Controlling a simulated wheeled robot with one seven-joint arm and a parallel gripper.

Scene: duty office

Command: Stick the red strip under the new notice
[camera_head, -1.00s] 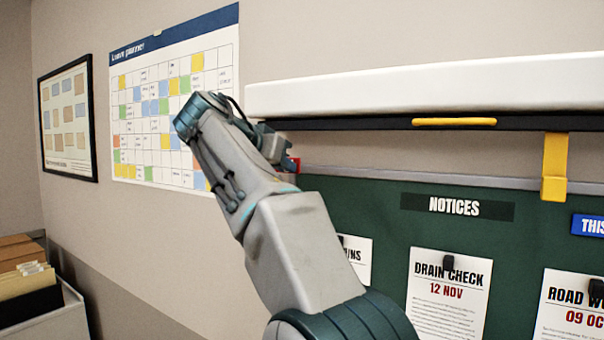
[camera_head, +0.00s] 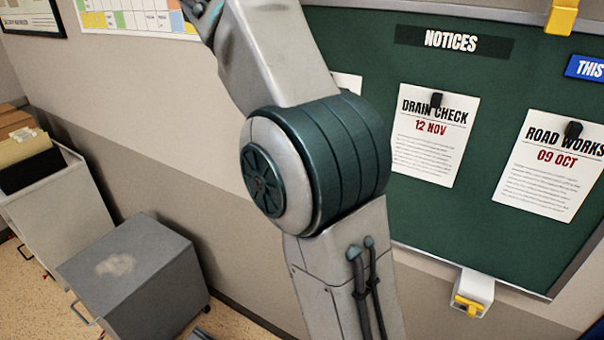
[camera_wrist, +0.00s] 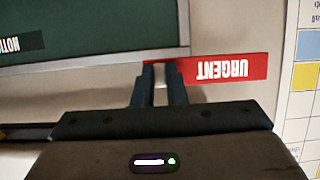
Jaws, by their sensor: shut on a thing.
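My gripper (camera_wrist: 160,80) is shut on the red strip (camera_wrist: 232,68), which reads URGENT upside down in the wrist view. The fingers grip the strip at its left end there. In the head view the gripper and strip are out of frame. The board (camera_head: 480,60) there carries a DRAIN CHECK 12 NOV notice (camera_head: 425,155) and a ROAD WORKS 09 OCT notice (camera_head: 550,180). My arm mostly hides another white notice (camera_head: 348,84).
A NOTICES label (camera_head: 452,40) and a cut-off blue label (camera_head: 588,68) are on the board. A white holder with a yellow part (camera_head: 472,292) is below its lower edge. A grey cabinet (camera_head: 130,275) and a file box (camera_head: 60,205) stand at left. A planner (camera_wrist: 304,90) hangs beside the strip.

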